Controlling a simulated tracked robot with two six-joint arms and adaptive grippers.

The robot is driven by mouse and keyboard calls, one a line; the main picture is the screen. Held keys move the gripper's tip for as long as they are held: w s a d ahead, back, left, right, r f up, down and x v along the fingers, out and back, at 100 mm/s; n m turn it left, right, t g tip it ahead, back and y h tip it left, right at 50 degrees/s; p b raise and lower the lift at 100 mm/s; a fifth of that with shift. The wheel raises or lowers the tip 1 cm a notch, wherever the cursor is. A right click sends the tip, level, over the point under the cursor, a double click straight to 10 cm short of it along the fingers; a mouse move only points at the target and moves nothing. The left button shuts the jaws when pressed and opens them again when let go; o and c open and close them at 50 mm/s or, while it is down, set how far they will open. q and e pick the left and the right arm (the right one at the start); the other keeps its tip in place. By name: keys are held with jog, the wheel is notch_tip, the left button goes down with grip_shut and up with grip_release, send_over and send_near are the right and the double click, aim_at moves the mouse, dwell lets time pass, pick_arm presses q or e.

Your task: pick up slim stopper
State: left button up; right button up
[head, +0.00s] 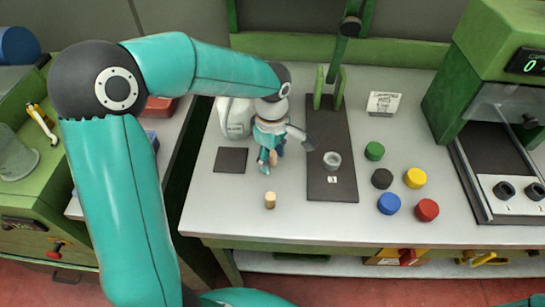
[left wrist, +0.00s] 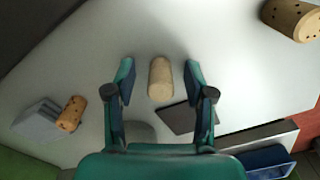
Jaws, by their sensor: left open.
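The slim stopper (left wrist: 160,78), a plain pale narrow cork, is on the bench in the left wrist view. It lies between the two fingers of my left gripper (left wrist: 159,72), with a gap on each side. A wider, speckled cork (left wrist: 297,17) is at the upper right of the wrist view. A small cork near the bench's front (head: 270,201) seems to be the same one. My right gripper is not in view.
A browner cork (left wrist: 71,113) is by a grey block (left wrist: 42,120). A dark square pad (head: 231,160) lies left of the gripper. A dark strip (head: 331,185) holds a small grey cup (head: 332,160). Several coloured caps, including a blue one (head: 389,203), lie farther right.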

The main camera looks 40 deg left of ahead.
pick_arm(q)
jog(key=c, duration=0.8)
jog(key=shift+r, duration=0.2)
